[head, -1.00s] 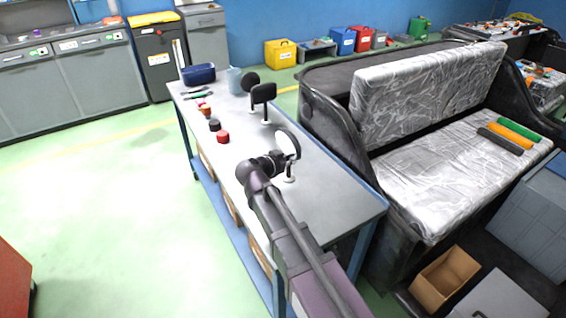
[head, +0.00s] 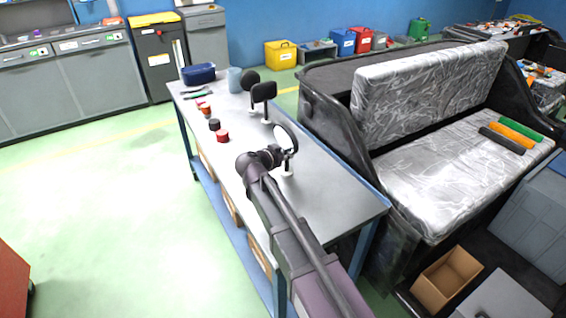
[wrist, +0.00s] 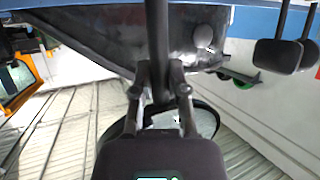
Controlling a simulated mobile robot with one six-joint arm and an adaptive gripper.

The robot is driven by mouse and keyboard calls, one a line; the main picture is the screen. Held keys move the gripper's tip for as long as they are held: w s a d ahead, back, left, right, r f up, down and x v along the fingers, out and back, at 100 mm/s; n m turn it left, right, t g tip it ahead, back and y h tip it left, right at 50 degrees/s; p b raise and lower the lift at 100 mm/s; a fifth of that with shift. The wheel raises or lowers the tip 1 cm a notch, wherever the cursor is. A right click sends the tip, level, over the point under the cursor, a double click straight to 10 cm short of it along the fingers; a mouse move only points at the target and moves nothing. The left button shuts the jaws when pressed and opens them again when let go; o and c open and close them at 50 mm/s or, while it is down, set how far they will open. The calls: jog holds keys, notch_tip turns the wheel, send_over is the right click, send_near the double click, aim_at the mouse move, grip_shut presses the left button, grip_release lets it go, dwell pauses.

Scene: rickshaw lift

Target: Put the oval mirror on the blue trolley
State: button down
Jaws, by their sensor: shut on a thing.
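The oval mirror (head: 287,138) has a black rim and a stem with a pale foot. It is upright above the grey top of the blue-framed workbench (head: 335,195). My gripper (head: 277,154) is shut on its dark stem. In the wrist view my gripper (wrist: 160,92) has a finger on each side of the stem, and part of the oval mirror (wrist: 205,117) shows behind the fingers. The foot seems just clear of the bench top, though the gap is hard to judge. I cannot tell which thing is the blue trolley.
A round black mirror (head: 251,79) and a rectangular one (head: 264,92) stand farther back. A dark red cup-like piece (head: 222,136) and a blue bin (head: 198,74) are also on the bench. A foil-covered seat (head: 440,165) is close on the right.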

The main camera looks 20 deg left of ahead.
jog(key=shift+f+b, duration=0.8)
jog(key=shift+f, duration=0.4)
jog(key=shift+f, duration=0.15)
jog(key=c, duration=0.6)
grip_release()
jog(key=shift+c, duration=0.2)
jog(key=shift+r, duration=0.25)
jog(key=shift+s+a+r+p, duration=0.1)
jog(key=shift+s+r+p, duration=0.2)
jog(key=shift+s, duration=0.3)
jog(key=p+v, duration=0.4)
jog(key=v, duration=0.6)
jog(key=shift+s+a, duration=0.15)
jog(key=shift+s, duration=0.2)
jog(key=shift+r, duration=0.1)
